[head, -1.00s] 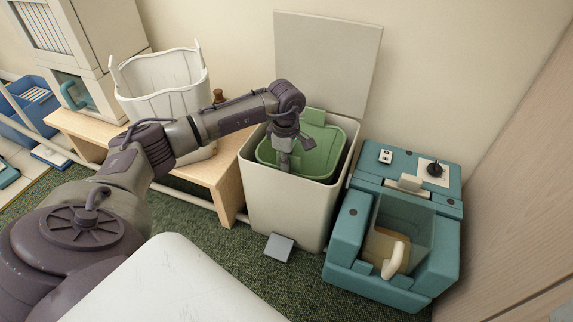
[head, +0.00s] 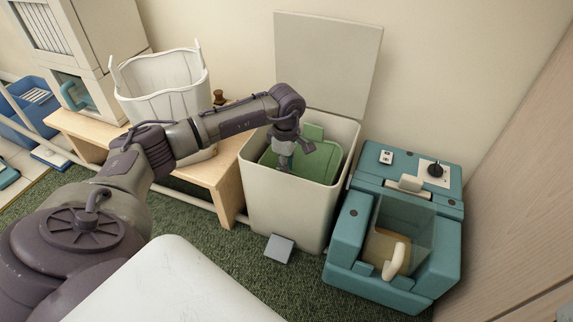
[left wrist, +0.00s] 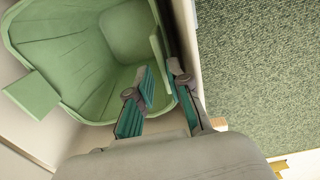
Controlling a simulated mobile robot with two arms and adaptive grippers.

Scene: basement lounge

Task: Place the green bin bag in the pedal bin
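The green bin bag (head: 320,158), stiff-looking and open at the top with a square tab, sits inside the cream pedal bin (head: 290,205), its visible rim below the bin's rim. The bin's lid (head: 328,60) stands up against the wall. My left gripper (head: 286,168) reaches down into the bin at the bag's near left side. In the left wrist view, its two teal-padded fingers (left wrist: 160,100) are apart, with the bag's side wall (left wrist: 158,62) between or just beyond them. The bag's underside is hidden. My right gripper is not in view.
A teal machine (head: 345,240) stands close right of the bin. A wooden bench (head: 228,190) with a white tub (head: 160,85) is close on the left. The bin's grey pedal (head: 279,248) juts over green carpet. Wood panelling (head: 520,200) bounds the right.

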